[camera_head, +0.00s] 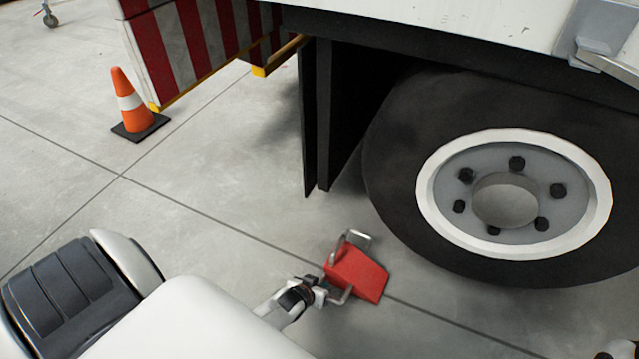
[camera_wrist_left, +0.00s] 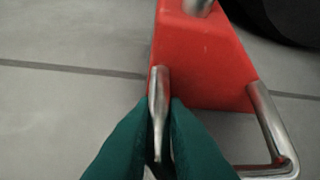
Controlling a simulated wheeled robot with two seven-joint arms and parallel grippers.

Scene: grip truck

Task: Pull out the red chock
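The red chock (camera_head: 357,272) is a wedge on the floor to the left of the truck's wheel (camera_head: 480,190). In the head view a strip of floor shows between chock and tyre. Metal handles stick out of it. The chock fills the upper middle of the left wrist view (camera_wrist_left: 200,62). My left gripper (camera_head: 318,292) is at the chock's near-left side. In the left wrist view its green fingers (camera_wrist_left: 160,115) are closed around one side of a metal handle (camera_wrist_left: 158,85). My right gripper is not clearly shown; a small piece of hardware shows at the bottom right corner.
An orange cone (camera_head: 128,103) stands at the far left beside the striped rear panel (camera_head: 190,45). A black mud flap (camera_head: 322,120) hangs behind the tyre. The grey floor (camera_head: 190,240) left of the chock is clear.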

